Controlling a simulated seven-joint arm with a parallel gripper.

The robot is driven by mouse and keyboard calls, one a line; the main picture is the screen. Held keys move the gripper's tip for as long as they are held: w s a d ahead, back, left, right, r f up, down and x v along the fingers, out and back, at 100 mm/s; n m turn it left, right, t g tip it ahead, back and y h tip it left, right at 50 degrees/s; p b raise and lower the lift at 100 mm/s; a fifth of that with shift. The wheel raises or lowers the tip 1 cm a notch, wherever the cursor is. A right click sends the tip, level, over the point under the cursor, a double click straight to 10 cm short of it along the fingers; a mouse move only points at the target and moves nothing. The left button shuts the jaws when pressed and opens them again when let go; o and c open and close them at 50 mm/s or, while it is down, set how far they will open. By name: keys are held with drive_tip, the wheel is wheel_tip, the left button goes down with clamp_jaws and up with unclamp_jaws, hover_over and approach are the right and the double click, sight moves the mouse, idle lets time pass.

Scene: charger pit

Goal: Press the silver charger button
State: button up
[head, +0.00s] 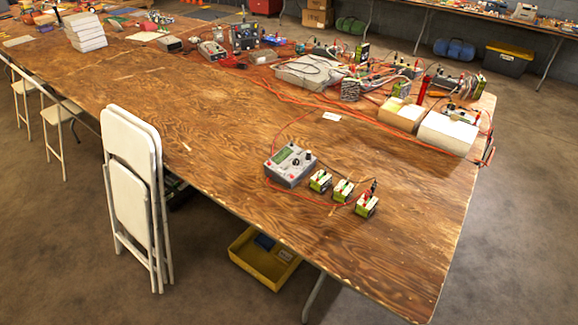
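A grey charger (285,173) with a greenish screen and a dark knob stands on the wooden table, near its front edge. Small controls show on its top and front, but they are too small for me to tell which is the silver button. Three small green-and-white battery-like blocks (343,190) with red tops stand in a row to the right of the charger. Thin red wires run around the charger and the blocks. My gripper is not in view.
Cluttered electronics and wires (315,72) fill the far edge, with two pale boxes (446,132) at the right. Folded white chairs (130,180) lean at the front left. A yellow bin (265,268) is below.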

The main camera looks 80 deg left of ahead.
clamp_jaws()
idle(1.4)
